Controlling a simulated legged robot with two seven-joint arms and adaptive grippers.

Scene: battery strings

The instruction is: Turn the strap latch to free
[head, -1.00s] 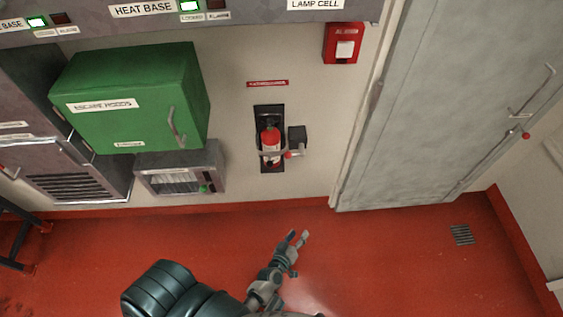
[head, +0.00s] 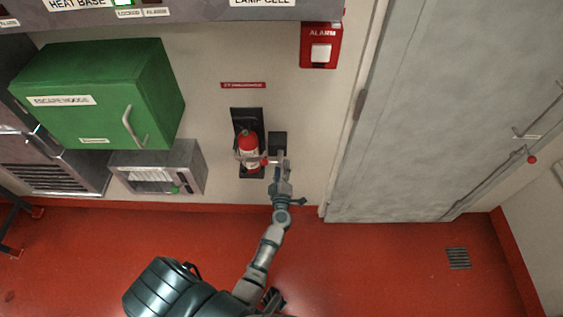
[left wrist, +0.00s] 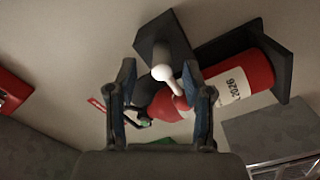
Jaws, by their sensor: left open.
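A red fire extinguisher (head: 248,142) stands upright in a dark wall bracket (head: 240,114), with a grey strap across its lower body. A dark latch box (head: 278,141) sits on the wall just right of it. In the left wrist view the dark box (left wrist: 160,35), a pale round knob on a short lever (left wrist: 162,73) and the extinguisher (left wrist: 254,72) show close up. My left gripper (head: 281,165) is at the latch, just below the box. Its open fingers (left wrist: 160,82) stand either side of the knob; I cannot tell whether they touch it. My right gripper is not in view.
A green escape hood box (head: 100,90) and a grey wall unit (head: 157,168) are on the wall to the left. A red alarm box (head: 320,46) is above right. A grey door (head: 440,120) stands at the right. The red floor below is clear.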

